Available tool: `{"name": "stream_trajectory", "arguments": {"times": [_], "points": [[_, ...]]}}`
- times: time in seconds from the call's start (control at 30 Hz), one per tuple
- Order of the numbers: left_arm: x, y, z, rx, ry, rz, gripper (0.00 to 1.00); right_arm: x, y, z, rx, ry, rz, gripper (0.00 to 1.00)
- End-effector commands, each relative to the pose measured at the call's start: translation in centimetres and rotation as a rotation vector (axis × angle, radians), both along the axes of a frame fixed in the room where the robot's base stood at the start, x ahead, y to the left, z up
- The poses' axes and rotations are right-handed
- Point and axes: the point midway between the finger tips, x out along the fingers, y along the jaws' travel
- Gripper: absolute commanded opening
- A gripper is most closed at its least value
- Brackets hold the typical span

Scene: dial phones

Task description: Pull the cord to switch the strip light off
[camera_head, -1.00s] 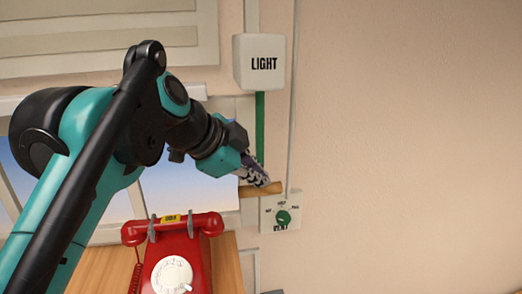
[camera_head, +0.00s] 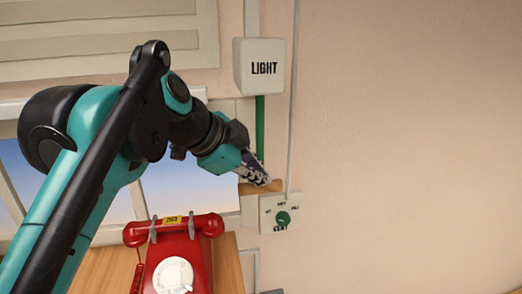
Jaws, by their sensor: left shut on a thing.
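The white box marked LIGHT (camera_head: 260,67) is mounted on the wall at upper centre. A green cord (camera_head: 260,125) hangs straight down from it. The cord's lower end is hidden behind my left gripper (camera_head: 259,177). That gripper reaches in from the left with its fingers at a brown wooden bar (camera_head: 274,187), which looks like the cord's handle. The gripper is shut on it, though the fingers hide the exact contact. The strip light itself is not in view. My right gripper is not in view.
A white dial box with a green knob (camera_head: 283,218) is on the wall just below right of the gripper. A red dial phone (camera_head: 172,260) stands on a wooden surface (camera_head: 228,262) below. A window is behind my arm. The wall to the right is bare.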

Motion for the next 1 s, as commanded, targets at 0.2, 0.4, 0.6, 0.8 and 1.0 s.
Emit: {"name": "stream_trajectory", "arguments": {"times": [0.2, 0.4, 0.6, 0.8, 1.0], "points": [[0.6, 0.1, 2.5, -0.002, -0.012, 0.009, 0.00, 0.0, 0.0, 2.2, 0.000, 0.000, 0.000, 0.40], [0.5, 0.1, 4.7, -0.003, -0.012, 0.009, 0.00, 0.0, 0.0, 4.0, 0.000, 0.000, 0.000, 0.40], [0.5, 0.1, 6.1, -0.004, -0.011, 0.009, 0.00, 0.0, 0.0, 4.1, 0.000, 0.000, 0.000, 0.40], [0.5, 0.1, 6.1, -0.004, -0.011, 0.009, 0.00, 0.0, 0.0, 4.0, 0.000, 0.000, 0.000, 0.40], [0.5, 0.1, 6.1, -0.004, -0.011, 0.009, 0.00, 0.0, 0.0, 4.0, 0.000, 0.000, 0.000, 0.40]]}}
